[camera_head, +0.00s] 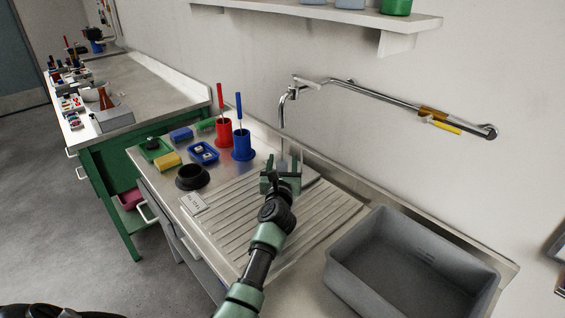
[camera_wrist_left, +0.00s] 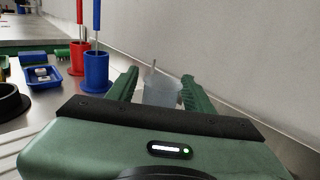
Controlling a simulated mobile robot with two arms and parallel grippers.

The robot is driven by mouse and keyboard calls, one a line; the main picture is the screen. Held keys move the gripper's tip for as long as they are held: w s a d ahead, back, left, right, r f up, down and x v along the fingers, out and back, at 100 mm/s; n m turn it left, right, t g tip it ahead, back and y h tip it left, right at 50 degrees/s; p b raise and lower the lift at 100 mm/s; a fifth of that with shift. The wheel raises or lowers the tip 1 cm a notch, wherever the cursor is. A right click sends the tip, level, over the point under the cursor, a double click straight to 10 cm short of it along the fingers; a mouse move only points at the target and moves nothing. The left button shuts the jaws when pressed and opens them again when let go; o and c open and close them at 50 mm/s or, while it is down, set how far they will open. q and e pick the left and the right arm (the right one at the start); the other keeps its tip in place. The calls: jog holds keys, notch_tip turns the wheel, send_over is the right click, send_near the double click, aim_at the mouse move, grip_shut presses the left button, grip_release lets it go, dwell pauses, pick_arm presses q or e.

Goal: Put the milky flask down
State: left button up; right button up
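My left gripper (camera_head: 281,178) is low over the ribbed drainboard, near the wall. In the left wrist view its two green fingers (camera_wrist_left: 160,88) stand apart, one on each side of a pale, translucent vessel (camera_wrist_left: 162,92), which may be the milky flask. A thin light stem shows above its rim. The vessel looks close to the right finger, with a narrow gap at the left one; whether the fingers grip it is unclear. Its base is hidden behind the gripper body, so I cannot tell whether it rests on the board. My right gripper is not in view.
A grey sink (camera_head: 412,262) lies right, a tap (camera_head: 284,100) above.

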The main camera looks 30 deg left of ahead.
pick_arm(q)
jog(key=shift+r, duration=0.1)
jog(key=shift+r, duration=0.15)
jog(key=v, duration=1.2)
jog(key=shift+p, duration=0.45)
